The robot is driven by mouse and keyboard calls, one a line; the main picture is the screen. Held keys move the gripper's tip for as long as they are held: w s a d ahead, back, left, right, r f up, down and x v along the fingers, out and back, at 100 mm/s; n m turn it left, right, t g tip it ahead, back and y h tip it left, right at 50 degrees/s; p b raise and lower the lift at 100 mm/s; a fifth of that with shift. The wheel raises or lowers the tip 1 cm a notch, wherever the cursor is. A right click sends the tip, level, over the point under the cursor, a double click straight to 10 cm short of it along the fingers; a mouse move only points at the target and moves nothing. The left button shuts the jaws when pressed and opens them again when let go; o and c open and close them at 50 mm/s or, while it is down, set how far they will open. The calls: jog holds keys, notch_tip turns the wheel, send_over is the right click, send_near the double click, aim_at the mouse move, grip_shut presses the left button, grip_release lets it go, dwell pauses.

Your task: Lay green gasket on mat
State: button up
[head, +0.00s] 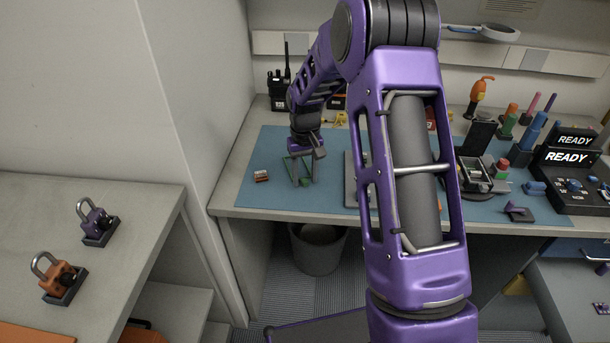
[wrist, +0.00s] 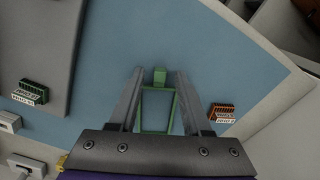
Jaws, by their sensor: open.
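The green gasket (wrist: 174,104) is a thin rectangular frame with a small thicker block at its far end. It appears to lie on the blue mat (wrist: 225,70), which also shows in the head view (head: 258,152). My gripper (wrist: 161,73) is open, with one finger on each side of the gasket. I see no clear contact between fingers and gasket. In the head view my gripper (head: 302,180) points down over the left part of the mat, with a bit of green between its fingers.
A small orange-and-white connector (head: 261,176) lies left of my gripper on the mat; it also shows in the wrist view (wrist: 222,113). A green connector (wrist: 34,92) sits on a grey plate at left. A black radio (head: 281,90) stands behind. My arm hides the mat's middle.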

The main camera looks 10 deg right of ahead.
notch_tip(320, 180, up, 13)
jog(key=p, duration=0.1)
dwell(0.3)
jog(key=shift+r, duration=0.1)
